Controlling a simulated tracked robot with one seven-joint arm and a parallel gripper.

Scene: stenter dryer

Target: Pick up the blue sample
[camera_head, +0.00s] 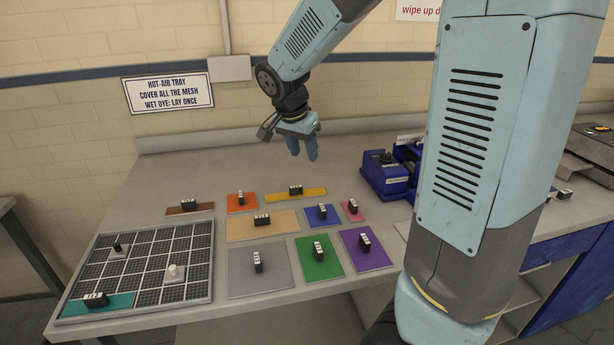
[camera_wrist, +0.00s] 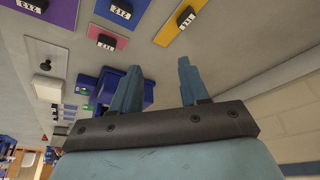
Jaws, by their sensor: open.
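The blue sample (camera_head: 313,217) is a small flat blue swatch with a black labelled handle block standing on it. It lies on the table in the right part of the sample group, between the tan and pink swatches. In the wrist view the blue sample (camera_wrist: 105,8) is at the top edge, partly cut off. My gripper (camera_head: 303,154) is open and empty, raised above the back of the table, behind and apart from the blue sample. Its two fingers (camera_wrist: 160,65) also show spread apart in the wrist view.
Close around it lie the pink (camera_head: 347,216), yellow (camera_head: 278,197), tan (camera_head: 240,232), green (camera_head: 308,268) and purple (camera_head: 376,259) swatches. A mesh tray (camera_head: 209,240) with a teal swatch is at left. Blue equipment (camera_head: 378,165) stands at the back right.

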